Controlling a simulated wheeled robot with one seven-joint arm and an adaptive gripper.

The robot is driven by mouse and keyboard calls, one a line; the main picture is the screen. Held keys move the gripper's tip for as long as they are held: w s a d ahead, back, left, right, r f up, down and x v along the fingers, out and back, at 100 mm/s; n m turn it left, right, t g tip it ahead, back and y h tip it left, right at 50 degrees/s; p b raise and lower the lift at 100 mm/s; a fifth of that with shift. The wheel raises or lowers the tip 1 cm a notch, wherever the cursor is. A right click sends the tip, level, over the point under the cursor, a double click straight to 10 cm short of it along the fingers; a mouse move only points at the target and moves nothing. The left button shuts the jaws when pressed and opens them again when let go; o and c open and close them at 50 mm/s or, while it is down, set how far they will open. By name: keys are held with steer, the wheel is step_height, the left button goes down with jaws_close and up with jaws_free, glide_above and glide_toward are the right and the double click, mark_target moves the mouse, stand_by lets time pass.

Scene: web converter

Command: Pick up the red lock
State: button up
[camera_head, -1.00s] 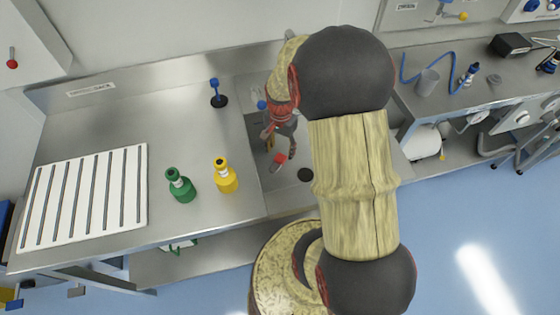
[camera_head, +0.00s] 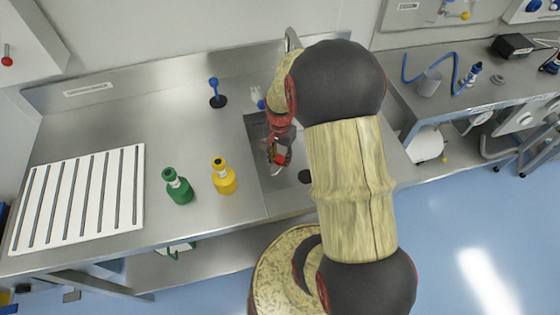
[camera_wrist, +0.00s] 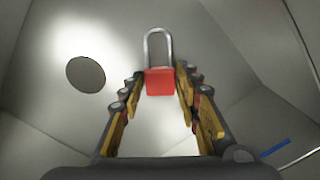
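The red lock (camera_head: 282,159) is in the sink, a small red block at my gripper's fingers in the head view. In the wrist view the red lock (camera_wrist: 160,82) sits between the ends of the two fingers, its silver shackle pointing up the picture. My gripper (camera_wrist: 160,78) is open around the lock's body. A narrow gap shows on the left, and the right finger is very close; I cannot tell whether it touches. In the head view my gripper (camera_head: 274,154) reaches down into the sink, and my arm hides part of it.
The sink (camera_head: 258,180) has walls close around my gripper and a dark drain hole (camera_wrist: 85,73). Left of it stand a yellow bottle (camera_head: 223,178) and a green bottle (camera_head: 178,188). A white slatted rack (camera_head: 135,205) lies farther left. A blue tap-like fitting (camera_head: 215,90) stands behind.

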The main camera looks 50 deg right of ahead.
mark_target(280, 160)
jaws_close()
step_height(280, 160, up, 10)
steer(key=p, duration=0.3)
steer(key=shift+p, duration=0.35)
